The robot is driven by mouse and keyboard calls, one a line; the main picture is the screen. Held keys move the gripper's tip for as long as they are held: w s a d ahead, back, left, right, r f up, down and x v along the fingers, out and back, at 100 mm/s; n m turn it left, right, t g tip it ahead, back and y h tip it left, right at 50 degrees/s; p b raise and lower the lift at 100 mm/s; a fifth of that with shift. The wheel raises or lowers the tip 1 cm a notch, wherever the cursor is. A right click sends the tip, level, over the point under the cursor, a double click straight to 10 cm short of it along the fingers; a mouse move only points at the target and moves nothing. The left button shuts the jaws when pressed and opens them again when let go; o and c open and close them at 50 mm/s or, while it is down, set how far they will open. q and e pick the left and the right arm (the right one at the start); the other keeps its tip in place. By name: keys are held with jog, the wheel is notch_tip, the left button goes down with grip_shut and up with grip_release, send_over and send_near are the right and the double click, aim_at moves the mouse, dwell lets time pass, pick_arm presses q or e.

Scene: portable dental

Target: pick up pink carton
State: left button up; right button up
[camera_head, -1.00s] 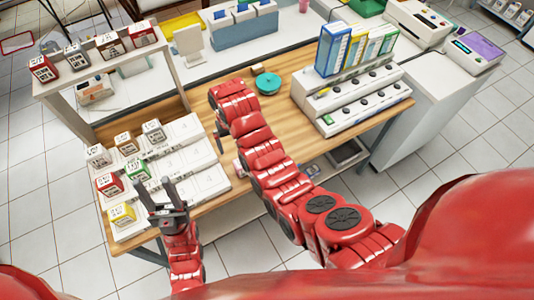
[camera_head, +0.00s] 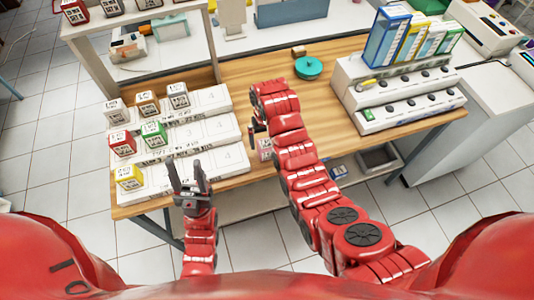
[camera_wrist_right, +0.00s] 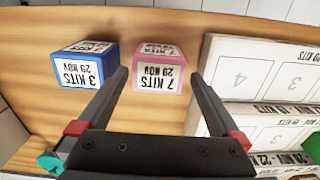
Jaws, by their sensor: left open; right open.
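The pink carton (camera_wrist_right: 160,66), labelled "7 KITS 29 NOV", stands on the wooden table in the right wrist view. My right gripper (camera_wrist_right: 159,77) is open, its fingertips on either side of the carton in the picture, with gaps to both sides. I cannot tell how far it is above the carton. In the head view the pink carton (camera_head: 265,148) shows only partly beside my right arm, and the right gripper (camera_head: 255,129) is mostly hidden by the wrist. My left gripper (camera_head: 189,180) is open and empty in front of the stepped white rack.
A blue carton (camera_wrist_right: 87,65) stands close to the left of the pink one in the right wrist view. The numbered white rack (camera_wrist_right: 255,75) is close on the right. A turquoise round object (camera_head: 308,67) and a white stand with folders (camera_head: 390,90) are further back.

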aim_at(267, 144)
jog(key=shift+s+f+p, duration=0.1)
jog(key=shift+f+p, duration=0.05)
jog(key=shift+p, duration=0.25)
notch_tip(267, 144, down, 4)
jog(key=shift+d+r+p, duration=0.15)
jog(key=shift+r+p, duration=0.05)
jog(key=shift+p, duration=1.05)
jog(key=shift+f, duration=0.6)
jog(key=c, duration=1.3)
jog(key=shift+r, duration=0.1)
